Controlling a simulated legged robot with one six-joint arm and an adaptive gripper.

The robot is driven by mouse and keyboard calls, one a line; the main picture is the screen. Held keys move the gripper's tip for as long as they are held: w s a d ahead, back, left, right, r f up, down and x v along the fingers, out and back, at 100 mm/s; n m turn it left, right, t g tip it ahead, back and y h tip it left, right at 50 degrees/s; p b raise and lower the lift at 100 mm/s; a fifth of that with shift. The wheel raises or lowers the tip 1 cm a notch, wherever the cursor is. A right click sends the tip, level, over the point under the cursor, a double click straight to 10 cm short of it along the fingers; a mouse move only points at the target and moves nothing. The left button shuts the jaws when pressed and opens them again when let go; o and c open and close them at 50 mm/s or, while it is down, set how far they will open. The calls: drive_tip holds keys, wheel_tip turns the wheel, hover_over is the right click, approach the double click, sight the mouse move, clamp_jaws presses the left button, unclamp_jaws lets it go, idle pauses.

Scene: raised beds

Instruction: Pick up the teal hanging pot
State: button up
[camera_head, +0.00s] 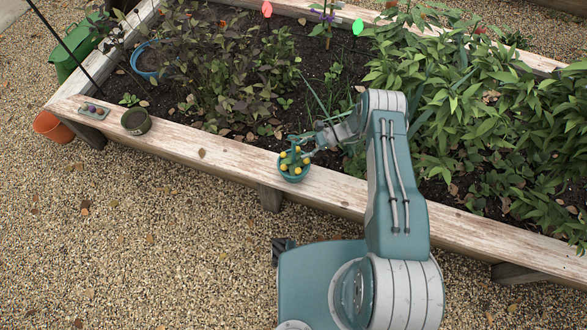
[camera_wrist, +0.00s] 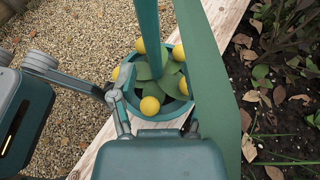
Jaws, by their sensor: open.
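The teal hanging pot (camera_head: 294,177) sits on the wooden edge of the raised bed, holding green leaves and several yellow round fruits. In the wrist view the pot (camera_wrist: 165,113) lies just beyond my gripper, seen from above. My gripper (camera_head: 305,144) is open and close to the pot's top, on its bed side. In the wrist view my gripper (camera_wrist: 150,116) shows jointed fingers over the near rim; I cannot tell whether they touch it. Two broad teal-green strips cross the wrist view beside and over the pot, and hide part of it.
On the same wooden edge (camera_head: 225,157), to the left, stand a dark green bowl (camera_head: 136,127) and a small tray (camera_head: 86,111). An orange pot (camera_head: 53,127) lies on the gravel. Dense plants (camera_head: 470,105) fill the bed on the right. The gravel in front is mostly clear.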

sight(294, 156)
drive_tip(key=x, duration=0.4)
drive_tip(key=shift+s+f, duration=0.3)
drive_tip(key=shift+f, duration=0.15)
clamp_jaws()
drive_tip(key=shift+r, duration=0.1)
